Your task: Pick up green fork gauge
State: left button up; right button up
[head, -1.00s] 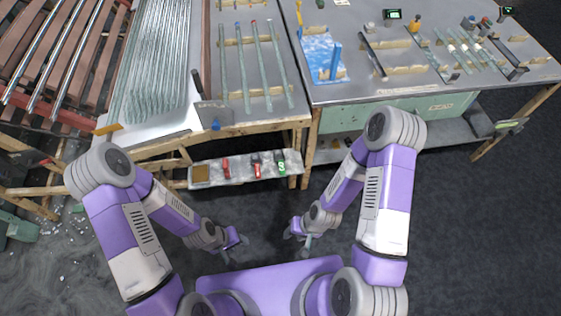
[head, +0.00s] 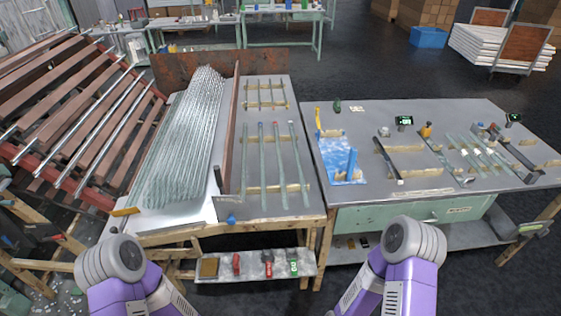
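A small green tool with white markings (head: 293,262), which looks like the green fork gauge, lies at the right end of the low grey shelf (head: 225,275) under the front edge of the left table. A red and dark tool (head: 267,264) and a red tool (head: 236,264) lie to its left. Fine shape is too small to tell. Both of my arms rise from the bottom edge, one on each side of the shelf. My left and right grippers are below the picture and hidden.
The left table holds a bundle of glass tubes (head: 187,140) and several separate tubes on wooden strips. The right table (head: 460,195) carries a blue patterned mat (head: 342,172), tubes and small instruments. A brown block (head: 208,267) is at the shelf's left end.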

aim_at(293, 257)
jog(key=k, duration=0.5)
jog(key=u, duration=0.95)
jog(key=i, duration=0.95)
jog(key=z, duration=0.65)
jog(key=i, duration=0.35)
jog(key=z, duration=0.45)
